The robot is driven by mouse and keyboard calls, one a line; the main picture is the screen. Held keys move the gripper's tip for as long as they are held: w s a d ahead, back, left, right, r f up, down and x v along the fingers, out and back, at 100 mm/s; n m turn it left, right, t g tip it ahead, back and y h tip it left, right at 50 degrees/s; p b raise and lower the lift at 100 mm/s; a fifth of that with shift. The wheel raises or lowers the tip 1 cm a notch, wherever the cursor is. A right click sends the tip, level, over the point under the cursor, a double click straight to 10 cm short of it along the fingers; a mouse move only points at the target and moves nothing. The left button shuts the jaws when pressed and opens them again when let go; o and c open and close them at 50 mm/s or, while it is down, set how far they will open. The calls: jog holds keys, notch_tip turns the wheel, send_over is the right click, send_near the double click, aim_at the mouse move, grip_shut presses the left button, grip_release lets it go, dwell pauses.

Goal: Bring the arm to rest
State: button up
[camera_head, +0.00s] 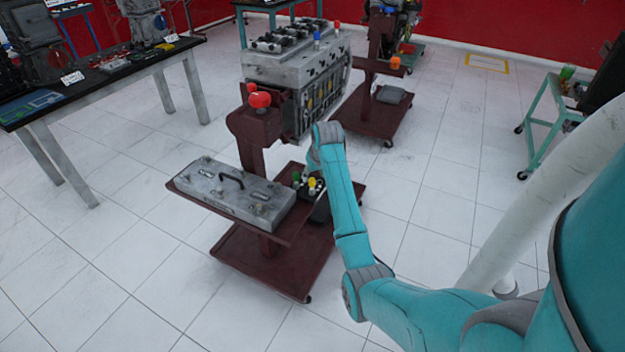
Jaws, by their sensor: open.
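My teal arm (347,215) reaches in from the right edge, bends at a grey elbow joint low in the picture and rises to a wrist. The wrist is in front of the near engine stand, at the right side of the engine block (290,68). My gripper does not show clearly; it seems hidden behind the wrist and forearm. I see nothing held. Whether the wrist touches the engine or stand cannot be told from this view.
The dark red stand (265,268) carries a grey cover with a handle (234,190) and a dark holder with coloured caps. A workbench (110,82) stands left, a second engine stand (385,118) behind, a teal cart (545,110) right. White floor is open between them.

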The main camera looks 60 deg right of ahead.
jog(key=v, duration=0.7)
jog(key=shift+w, duration=0.1)
jog(key=a+f, duration=0.5)
jog(key=a+f+n+t, duration=0.1)
jog(key=a+f, duration=0.4)
jog(key=a, duration=0.1)
jog(key=s+a+f+t, duration=0.1)
jog(key=a+f, duration=0.4)
jog(key=a, duration=0.1)
jog(key=shift+f+h, duration=0.15)
jog(key=shift+h, duration=0.25)
jog(key=s+a+f+n+t, duration=0.1)
jog(key=s+a+f+t, duration=0.1)
jog(key=s+a, duration=0.4)
jog(key=s+a+f+n+t, duration=0.1)
jog(key=s+a+f, duration=0.2)
jog(key=a, duration=0.6)
jog(key=s+a+r+n+t+y, duration=0.1)
jog(key=s+a+r+n+t, duration=0.3)
jog(key=s+a, duration=0.75)
jog(key=s+a+r+t+y, duration=0.2)
jog(key=s+a+r, duration=0.2)
jog(key=s+r, duration=1)
jog(key=shift+s+r, duration=0.15)
jog(key=shift+r, duration=0.55)
